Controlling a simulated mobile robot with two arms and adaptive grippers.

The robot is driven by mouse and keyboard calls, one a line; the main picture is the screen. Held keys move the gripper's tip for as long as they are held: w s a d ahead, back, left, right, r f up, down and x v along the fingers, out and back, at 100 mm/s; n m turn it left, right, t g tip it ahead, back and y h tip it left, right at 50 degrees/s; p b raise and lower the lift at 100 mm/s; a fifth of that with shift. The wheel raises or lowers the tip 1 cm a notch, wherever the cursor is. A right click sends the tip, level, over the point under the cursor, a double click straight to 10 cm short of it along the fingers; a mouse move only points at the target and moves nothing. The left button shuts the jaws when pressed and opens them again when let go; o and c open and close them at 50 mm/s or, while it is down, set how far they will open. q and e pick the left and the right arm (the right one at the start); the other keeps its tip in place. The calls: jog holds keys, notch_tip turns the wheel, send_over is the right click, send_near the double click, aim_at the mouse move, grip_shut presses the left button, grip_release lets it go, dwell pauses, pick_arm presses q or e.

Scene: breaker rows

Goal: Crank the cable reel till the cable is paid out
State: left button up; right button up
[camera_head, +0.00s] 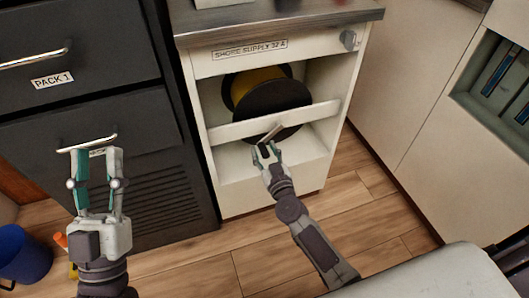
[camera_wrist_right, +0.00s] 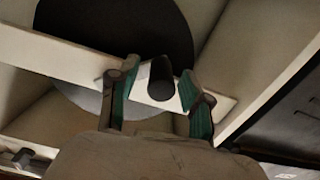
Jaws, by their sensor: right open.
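The cable reel (camera_head: 272,97) has a black flange with yellow cable (camera_head: 252,83) behind it. It sits in the white cabinet bay behind a white crossbar (camera_head: 230,130). A pale crank arm (camera_head: 273,132) shows in front of the crossbar. Its black cylindrical handle (camera_wrist_right: 161,79) points toward the right wrist camera. My right gripper (camera_head: 266,153) is open, with its fingers (camera_wrist_right: 153,88) on either side of the handle. I cannot tell whether they touch it. My left gripper (camera_head: 95,156) is open and appears empty, in front of the lower dark drawer.
The label "SHORE SUPPLY 32 A" (camera_head: 250,49) and a grey knob (camera_head: 348,39) are above the bay. The dark drawer's handle (camera_head: 87,143) is close to my left gripper in the picture. A blue bucket (camera_head: 24,255) stands at lower left. Wooden floor (camera_head: 200,262) lies between.

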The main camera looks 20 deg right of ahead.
jog(key=shift+c, duration=0.4)
grip_shut()
